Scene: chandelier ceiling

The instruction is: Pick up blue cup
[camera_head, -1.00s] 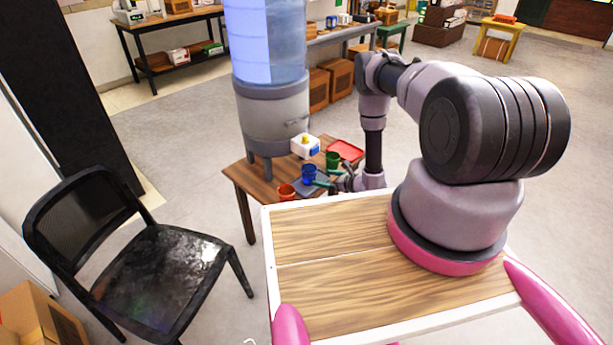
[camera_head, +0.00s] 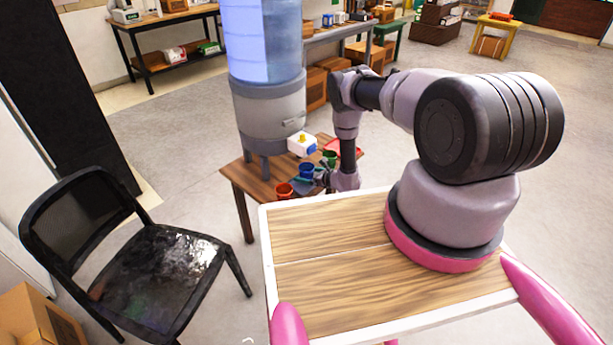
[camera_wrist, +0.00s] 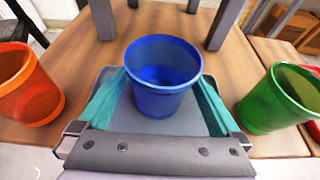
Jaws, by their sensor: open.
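The blue cup (camera_wrist: 163,78) stands upright on the small wooden table. In the wrist view it sits between the two teal fingers of my gripper (camera_wrist: 160,95), with a gap on each side. My gripper is open around the cup. In the head view the blue cup (camera_head: 307,170) is small, and my gripper (camera_head: 322,178) reaches it from the right at table height. A red-orange cup (camera_wrist: 28,88) stands left of my gripper. A green cup (camera_wrist: 280,98) stands to the right.
A large water dispenser (camera_head: 270,110) stands on the wooden table (camera_head: 236,172) behind the cups, its legs near the blue cup. A white box (camera_head: 302,144) and a red tray (camera_head: 349,148) are also there. A black chair (camera_head: 150,270) stands at left.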

